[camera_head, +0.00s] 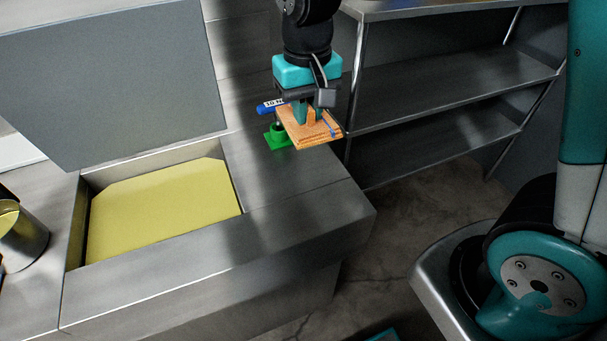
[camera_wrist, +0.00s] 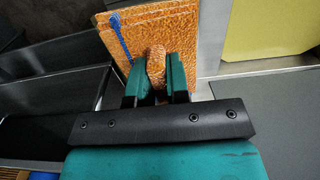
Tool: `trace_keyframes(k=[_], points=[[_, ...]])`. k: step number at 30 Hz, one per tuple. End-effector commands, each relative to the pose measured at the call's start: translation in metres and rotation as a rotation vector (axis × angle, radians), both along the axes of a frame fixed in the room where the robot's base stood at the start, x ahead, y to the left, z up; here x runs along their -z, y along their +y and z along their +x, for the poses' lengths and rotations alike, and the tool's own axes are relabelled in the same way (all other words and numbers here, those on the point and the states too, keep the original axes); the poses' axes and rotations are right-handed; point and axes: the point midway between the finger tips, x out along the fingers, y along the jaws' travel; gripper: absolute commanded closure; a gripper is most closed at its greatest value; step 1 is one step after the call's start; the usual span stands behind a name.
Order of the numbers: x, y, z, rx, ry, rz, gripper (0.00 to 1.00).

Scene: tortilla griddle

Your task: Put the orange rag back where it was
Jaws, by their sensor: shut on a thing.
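The orange rag (camera_head: 299,131) is a flat, folded rectangle with a mottled weave, a raised lump in its middle and a thin blue strip along one side. My gripper (camera_head: 311,115) is shut on the raised lump. In the wrist view the rag (camera_wrist: 193,25) lies ahead of my gripper (camera_wrist: 157,72), with the lump between the two teal fingers. In the head view the rag appears held above the right end of the steel counter (camera_head: 300,215). The exact gap to the counter is hard to tell.
A green stand-like piece (camera_head: 277,139) is on the counter just left of the rag, with a blue labelled cylinder (camera_head: 265,107) behind. A recessed yellow griddle surface (camera_head: 160,207) lies left, with a raised grey panel (camera_head: 105,75) behind. Steel shelves (camera_head: 450,78) stand right. A metal cup (camera_head: 22,242) stands far left.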

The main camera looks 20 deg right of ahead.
Motion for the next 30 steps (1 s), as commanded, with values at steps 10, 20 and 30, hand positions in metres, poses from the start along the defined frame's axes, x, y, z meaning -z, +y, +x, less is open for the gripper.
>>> trace_keyframes(k=[10, 20, 30], points=[[0.099, 0.0, -0.002, -0.001, 0.009, -0.003, 1.0], [0.142, -0.001, -0.001, 0.001, 0.003, -0.001, 1.0], [0.174, -0.001, 0.0, 0.001, -0.001, 0.0, 1.0]])
